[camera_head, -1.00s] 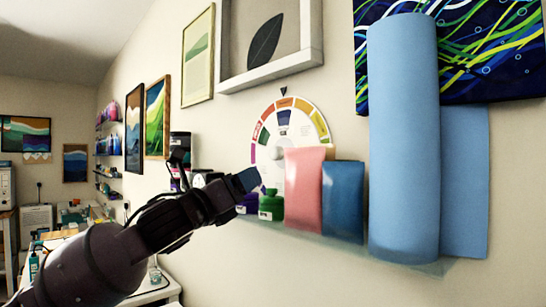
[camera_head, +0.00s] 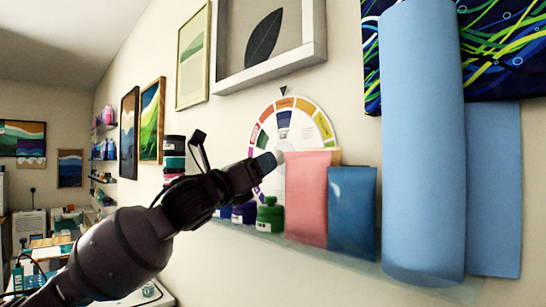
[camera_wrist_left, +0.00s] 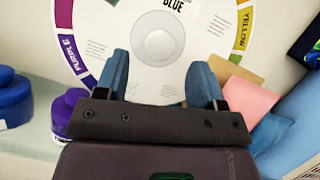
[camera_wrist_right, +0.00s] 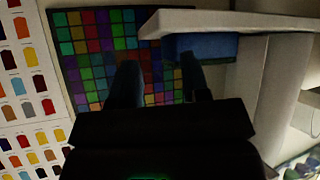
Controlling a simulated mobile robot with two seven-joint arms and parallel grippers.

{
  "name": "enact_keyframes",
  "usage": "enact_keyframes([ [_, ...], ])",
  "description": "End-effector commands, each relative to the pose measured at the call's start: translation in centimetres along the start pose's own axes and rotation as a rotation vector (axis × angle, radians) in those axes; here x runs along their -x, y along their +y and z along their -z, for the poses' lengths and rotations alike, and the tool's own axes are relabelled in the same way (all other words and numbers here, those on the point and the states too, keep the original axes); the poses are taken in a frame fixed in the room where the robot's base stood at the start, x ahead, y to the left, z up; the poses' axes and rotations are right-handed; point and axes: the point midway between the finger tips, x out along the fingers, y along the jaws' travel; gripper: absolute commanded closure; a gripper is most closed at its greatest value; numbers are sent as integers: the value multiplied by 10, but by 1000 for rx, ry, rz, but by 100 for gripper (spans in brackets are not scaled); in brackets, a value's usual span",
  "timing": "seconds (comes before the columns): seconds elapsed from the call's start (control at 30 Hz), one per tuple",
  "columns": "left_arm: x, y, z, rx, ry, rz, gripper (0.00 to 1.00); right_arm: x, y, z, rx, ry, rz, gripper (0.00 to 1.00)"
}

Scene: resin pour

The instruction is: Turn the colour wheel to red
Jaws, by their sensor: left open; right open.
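The round colour wheel (camera_head: 312,112) is on the wall, its lower right hidden behind a pink packet. A black pointer (camera_head: 283,90) sits above it, with an orange segment under its tip. A red segment shows at the wheel's upper left. In the left wrist view the white wheel (camera_wrist_left: 105,43) fills the top, with PURPLE at left, YELLOW at right and BLUE above the hub. My left gripper (camera_head: 265,163) is open in front of the wheel's lower part. Its fingers (camera_wrist_left: 160,80) stand either side below the hub; contact cannot be told. My right gripper (camera_wrist_right: 160,82) is open and empty, away from the wheel.
A purple bottle (camera_wrist_left: 62,115) is close to my left gripper. A colour chart (camera_wrist_right: 85,50) is near my right gripper.

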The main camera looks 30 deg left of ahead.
Motion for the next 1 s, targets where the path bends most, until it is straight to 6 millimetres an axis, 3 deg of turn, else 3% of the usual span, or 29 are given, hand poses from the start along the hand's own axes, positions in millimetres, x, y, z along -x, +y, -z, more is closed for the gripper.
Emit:
enact_keyframes([
  [0.4, -49, 0, 0, 1, -1, 0, 37, -3, -1, 4, 0, 10, 2, 57],
  [0.83, -57, 0, 0, 0, 0, 0, 37, -4, -2, 5, -4, 11, 3, 57],
  [0.87, -57, 0, 0, 0, 0, 0, 39, -3, -2, 4, -4, 10, 3, 57],
  [1.0, -57, 0, 0, 0, 0, 0, 60, -2, -2, 1, -5, 3, 2, 57],
])
